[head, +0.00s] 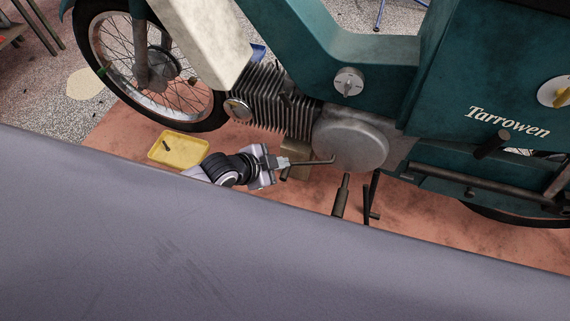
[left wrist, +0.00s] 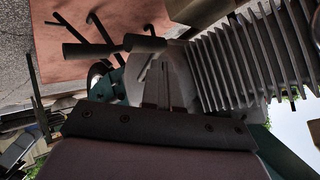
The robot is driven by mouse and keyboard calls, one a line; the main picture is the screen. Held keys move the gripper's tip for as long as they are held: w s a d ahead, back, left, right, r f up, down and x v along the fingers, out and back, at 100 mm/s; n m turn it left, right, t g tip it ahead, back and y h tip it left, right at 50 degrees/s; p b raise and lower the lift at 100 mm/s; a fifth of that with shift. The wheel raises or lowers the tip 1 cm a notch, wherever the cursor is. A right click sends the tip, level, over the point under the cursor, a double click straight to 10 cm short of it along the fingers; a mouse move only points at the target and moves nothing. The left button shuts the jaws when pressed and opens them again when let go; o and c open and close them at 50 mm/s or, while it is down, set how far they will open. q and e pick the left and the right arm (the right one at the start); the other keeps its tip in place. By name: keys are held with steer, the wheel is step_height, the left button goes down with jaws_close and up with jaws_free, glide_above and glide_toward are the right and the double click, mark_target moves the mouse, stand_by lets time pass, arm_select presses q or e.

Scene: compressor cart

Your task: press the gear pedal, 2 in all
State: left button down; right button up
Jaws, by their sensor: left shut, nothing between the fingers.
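The gear pedal (head: 312,162) is a thin dark lever running left from beside the round grey engine cover (head: 350,145) of the teal motorcycle. My left gripper (head: 283,162) is shut and empty, at the pedal's left end. In the left wrist view, the shut fingers (left wrist: 160,68) point at the engine, and the pedal's dark rubber end (left wrist: 145,43) lies just beyond their tips. I cannot tell whether they touch it. My right gripper is not in view.
A thicker footpeg (head: 342,195) and another dark lever (head: 370,200) stick out right of the pedal. The finned cylinder (head: 272,95) is above my left gripper. A yellow tray (head: 180,152) lies on the reddish mat at left. A large grey surface (head: 250,250) fills the foreground.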

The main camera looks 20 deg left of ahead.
arm_select(q)
steer(key=shift+r, duration=0.15)
steer(key=r+p, duration=0.3)
steer(key=a+r+p, duration=0.1)
steer(key=r+p, duration=0.1)
stand_by(0.4)
stand_by(0.8)
steer(key=s+a+r+n+t+y+p, duration=0.1)
steer(key=s+a+r+n+p, duration=0.1)
steer(key=s+n, duration=0.3)
steer(key=s+a+r+n+t+y+p, duration=0.1)
steer(key=s+a+r+n+y+p, duration=0.1)
steer(key=s+n, duration=0.4)
steer(key=s+a+r+p, duration=0.1)
steer(key=s, duration=0.4)
steer(key=shift+s+a+r+y, duration=0.2)
steer(key=shift+a+r+y, duration=0.1)
steer(key=shift+a, duration=0.1)
